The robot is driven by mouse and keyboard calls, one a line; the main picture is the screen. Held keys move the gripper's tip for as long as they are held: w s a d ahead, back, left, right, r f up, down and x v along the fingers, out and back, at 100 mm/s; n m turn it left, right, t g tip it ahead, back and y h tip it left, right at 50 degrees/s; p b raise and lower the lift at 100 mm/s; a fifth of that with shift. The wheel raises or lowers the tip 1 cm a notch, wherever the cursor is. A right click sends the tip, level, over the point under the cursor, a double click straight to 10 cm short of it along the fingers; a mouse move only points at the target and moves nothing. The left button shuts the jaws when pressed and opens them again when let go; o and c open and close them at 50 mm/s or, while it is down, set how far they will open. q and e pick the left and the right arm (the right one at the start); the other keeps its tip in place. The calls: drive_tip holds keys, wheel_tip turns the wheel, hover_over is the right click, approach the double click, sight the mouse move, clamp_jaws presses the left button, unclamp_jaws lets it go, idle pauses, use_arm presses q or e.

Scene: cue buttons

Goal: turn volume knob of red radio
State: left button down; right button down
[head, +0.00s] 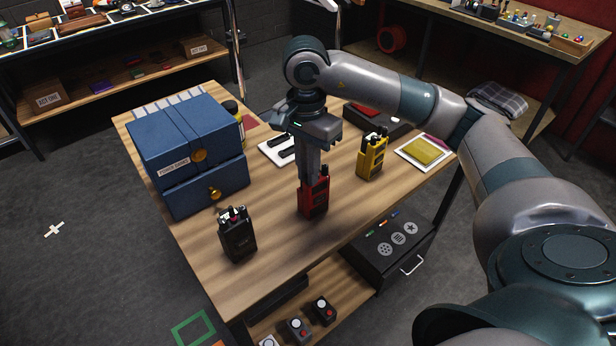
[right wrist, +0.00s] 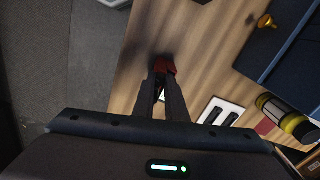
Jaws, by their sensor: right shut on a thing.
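The red radio (head: 314,198) stands upright on the wooden table, between a black radio and a yellow radio. My right gripper (head: 309,178) points down from above onto its top, with the fingers shut on a part there. The fingers hide the knob, so I cannot tell exactly which part they hold. In the right wrist view, the gripper (right wrist: 162,84) closes on the top of the red radio (right wrist: 164,66), which is mostly hidden. My left gripper is not in view.
The black radio (head: 237,238) stands at the front left and the yellow radio (head: 371,158) at the right. A blue cabinet (head: 185,145) with gold knobs fills the table's left side. A white tray (head: 272,152) with black items lies behind the gripper.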

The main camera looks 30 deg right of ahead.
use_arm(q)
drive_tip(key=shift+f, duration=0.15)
use_arm(e)
drive_tip(key=c, duration=1.8)
unclamp_jaws()
drive_tip(key=shift+o, duration=0.2)
drive_tip(key=shift+r, duration=0.1)
